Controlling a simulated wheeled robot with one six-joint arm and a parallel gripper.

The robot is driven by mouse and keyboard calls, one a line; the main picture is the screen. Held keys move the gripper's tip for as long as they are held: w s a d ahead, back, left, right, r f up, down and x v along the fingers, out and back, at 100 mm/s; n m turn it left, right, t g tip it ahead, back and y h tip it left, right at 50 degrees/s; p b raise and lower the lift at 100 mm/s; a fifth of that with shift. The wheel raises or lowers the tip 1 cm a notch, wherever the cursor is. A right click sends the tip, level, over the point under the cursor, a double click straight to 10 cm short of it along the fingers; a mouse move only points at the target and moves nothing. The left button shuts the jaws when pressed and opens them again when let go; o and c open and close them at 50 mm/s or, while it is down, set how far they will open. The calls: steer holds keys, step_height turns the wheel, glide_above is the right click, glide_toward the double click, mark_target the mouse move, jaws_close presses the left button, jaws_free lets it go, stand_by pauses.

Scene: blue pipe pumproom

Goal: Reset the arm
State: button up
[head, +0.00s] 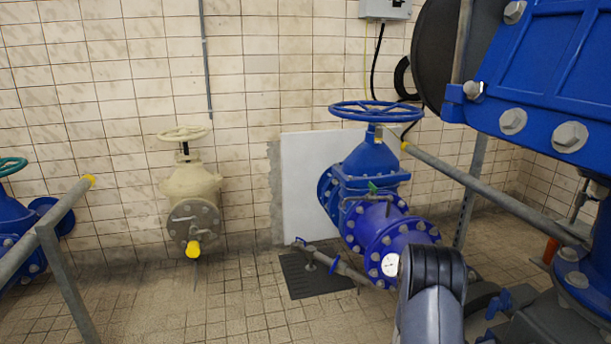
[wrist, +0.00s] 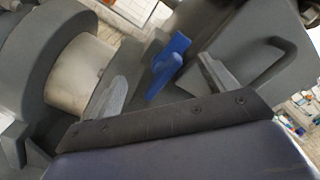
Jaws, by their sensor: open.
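My arm (head: 431,295) rises at the bottom of the head view, in front of the blue pipe. My gripper is not visible there. In the wrist view my gripper (wrist: 163,70) is open, with one grey finger at the left and one at the right of a dark bar. A blue lever (wrist: 167,68) on grey pipework shows in the gap between the fingers. I see no contact with it, and I cannot tell how far beyond the fingertips it is.
A large blue gate valve with a handwheel (head: 375,112) stands behind my arm. Big blue machinery (head: 560,70) fills the right side. Railings (head: 480,185) cross at right and left. A cream valve (head: 190,185) stands by the tiled wall. Floor at left centre (head: 190,310) is clear.

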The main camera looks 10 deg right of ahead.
steer(key=m+b, duration=0.1)
steer(key=m, duration=0.2)
steer(key=m+b, duration=0.2)
steer(key=m, duration=0.1)
steer(key=a+m+b, duration=0.1)
steer(key=m+b, duration=0.1)
steer(key=m, duration=0.2)
steer(key=shift+s, duration=0.25)
steer(key=shift+a, duration=0.1)
stand_by(0.3)
